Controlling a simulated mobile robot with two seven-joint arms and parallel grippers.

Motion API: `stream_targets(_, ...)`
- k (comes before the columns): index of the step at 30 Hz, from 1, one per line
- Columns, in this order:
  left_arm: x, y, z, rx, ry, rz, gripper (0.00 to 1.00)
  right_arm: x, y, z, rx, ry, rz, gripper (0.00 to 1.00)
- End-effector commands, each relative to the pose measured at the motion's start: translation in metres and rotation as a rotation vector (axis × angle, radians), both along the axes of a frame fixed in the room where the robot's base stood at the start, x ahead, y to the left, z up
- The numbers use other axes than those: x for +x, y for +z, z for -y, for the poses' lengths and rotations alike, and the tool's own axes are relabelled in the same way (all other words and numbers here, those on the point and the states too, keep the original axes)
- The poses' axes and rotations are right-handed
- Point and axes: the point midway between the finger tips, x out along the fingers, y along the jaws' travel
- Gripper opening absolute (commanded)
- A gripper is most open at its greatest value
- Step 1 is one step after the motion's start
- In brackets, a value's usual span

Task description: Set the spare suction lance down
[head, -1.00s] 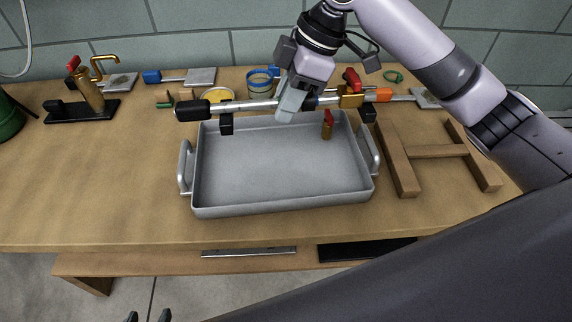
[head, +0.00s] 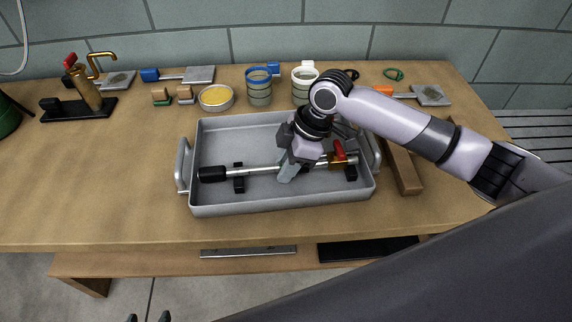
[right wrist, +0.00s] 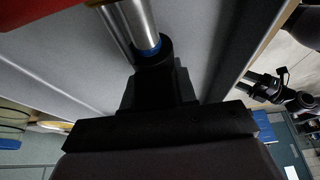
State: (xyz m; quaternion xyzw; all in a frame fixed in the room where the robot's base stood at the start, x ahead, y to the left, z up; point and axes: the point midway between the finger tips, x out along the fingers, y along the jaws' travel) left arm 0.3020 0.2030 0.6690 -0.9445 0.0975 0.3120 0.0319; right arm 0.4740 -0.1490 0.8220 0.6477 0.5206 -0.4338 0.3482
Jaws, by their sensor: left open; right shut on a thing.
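The suction lance (head: 262,169) is a long metal tube with a black end at left and a brass fitting and red lever at right. It lies lengthwise over the front half of the grey tray (head: 285,206), inside its walls. Two black feet hang under it; I cannot tell whether they touch the tray floor. My right gripper (head: 287,174) is shut on the tube near its middle. In the right wrist view the tube (right wrist: 134,22) with a blue band runs into the black gripper parts. My left gripper (head: 149,318) barely shows at the bottom edge, open and empty.
A wooden stand (head: 403,170) is right of the tray, partly behind my arm. Behind the tray are a yellow-filled dish (head: 216,98), a blue-rimmed cup (head: 259,86) and a white cup (head: 305,82). A brass tap (head: 86,90) stands at left.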

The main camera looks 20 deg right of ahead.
Motion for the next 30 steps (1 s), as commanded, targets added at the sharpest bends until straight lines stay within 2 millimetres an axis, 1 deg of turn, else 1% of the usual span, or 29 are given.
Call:
stream_targets(10, 0.0, 0.001, 0.0, -0.001, 0.0, 0.0, 0.62, 0.001, -0.003, -0.001, 0.002, 0.0, 0.004, 0.0)
stream_targets(11, 0.0, 0.001, 0.0, -0.001, 0.0, 0.0, 0.62, 0.0, -0.004, 0.0, 0.001, 0.001, 0.001, 0.3)
stream_targets(12, 0.0, 0.0, 0.0, -0.001, 0.0, 0.0, 0.62, 0.0, -0.004, 0.0, 0.0, 0.0, 0.002, 0.43)
stream_targets(13, 0.0, 0.0, 0.0, -0.001, 0.0, 0.0, 0.62, 0.0, -0.004, 0.0, 0.0, 0.0, 0.002, 0.52)
stream_targets(23, 0.0, 0.0, 0.001, -0.001, 0.0, 0.0, 0.62, 0.001, -0.002, 0.0, 0.001, 0.001, 0.003, 0.52)
stream_targets(26, 0.0, 0.001, 0.001, -0.001, 0.0, 0.0, 0.62, 0.0, 0.007, 0.003, 0.0, 0.001, 0.004, 0.52)
stream_targets(29, 0.0, 0.003, 0.001, -0.001, -0.001, 0.0, 0.62, -0.001, 0.023, 0.009, 0.001, 0.0, 0.007, 0.52)
stream_targets(30, 0.0, 0.004, 0.0, -0.001, -0.001, 0.001, 0.62, -0.001, 0.031, 0.012, 0.0, 0.0, 0.007, 0.52)
